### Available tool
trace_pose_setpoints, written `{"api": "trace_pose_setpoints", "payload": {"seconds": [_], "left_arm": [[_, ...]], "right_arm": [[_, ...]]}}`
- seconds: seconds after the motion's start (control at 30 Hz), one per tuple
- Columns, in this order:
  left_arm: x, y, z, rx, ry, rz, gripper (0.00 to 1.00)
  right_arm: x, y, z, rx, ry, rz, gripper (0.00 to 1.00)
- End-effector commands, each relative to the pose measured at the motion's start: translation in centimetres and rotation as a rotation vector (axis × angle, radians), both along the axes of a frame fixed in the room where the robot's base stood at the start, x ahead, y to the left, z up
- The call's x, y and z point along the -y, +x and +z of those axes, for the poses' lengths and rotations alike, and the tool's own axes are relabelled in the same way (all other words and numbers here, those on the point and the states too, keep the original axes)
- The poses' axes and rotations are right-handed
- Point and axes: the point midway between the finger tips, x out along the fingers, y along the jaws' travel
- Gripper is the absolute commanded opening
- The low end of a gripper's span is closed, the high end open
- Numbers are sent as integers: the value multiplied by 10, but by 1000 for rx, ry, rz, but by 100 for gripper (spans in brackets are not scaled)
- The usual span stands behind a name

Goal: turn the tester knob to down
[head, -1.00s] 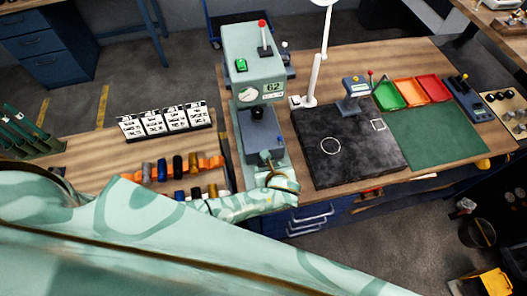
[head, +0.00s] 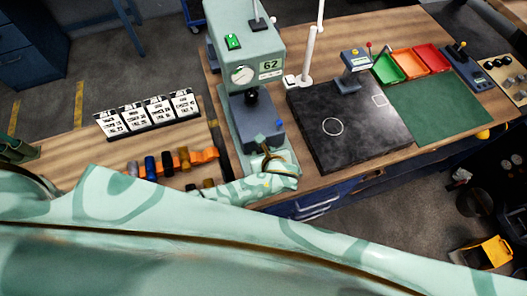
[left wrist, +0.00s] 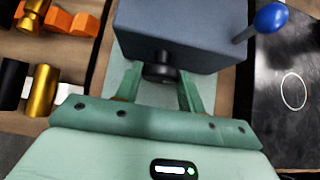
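A dark round knob (left wrist: 160,73) sits at the front of that block in the left wrist view. My left gripper (left wrist: 160,80) is in front of the block, with one finger on each side of the knob. The fingers stand apart; whether they touch the knob is unclear. In the head view my left gripper (head: 268,162) hides the knob. My right gripper is not in view.
A blue ball-ended lever (left wrist: 270,18) sticks out right of the block. A black plate (head: 340,125) lies right of the tester. Orange racks with dark and brass cylinders (head: 183,158) and a row of white cards (head: 150,112) stand left.

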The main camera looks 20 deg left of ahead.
Motion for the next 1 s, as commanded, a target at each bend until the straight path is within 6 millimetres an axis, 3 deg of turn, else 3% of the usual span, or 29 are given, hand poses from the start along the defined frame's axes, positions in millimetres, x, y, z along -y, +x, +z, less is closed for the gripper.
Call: {"api": "trace_pose_setpoints", "payload": {"seconds": [0.37, 0.67, 1.0], "left_arm": [[-2, 0, 0, 28, -40, 1, 17], [-4, -1, -1, 140, -206, 0, 17], [-6, -3, -7, 320, -475, 0, 17]], "right_arm": [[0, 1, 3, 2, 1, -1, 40], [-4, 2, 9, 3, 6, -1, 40], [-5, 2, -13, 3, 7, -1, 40]]}}
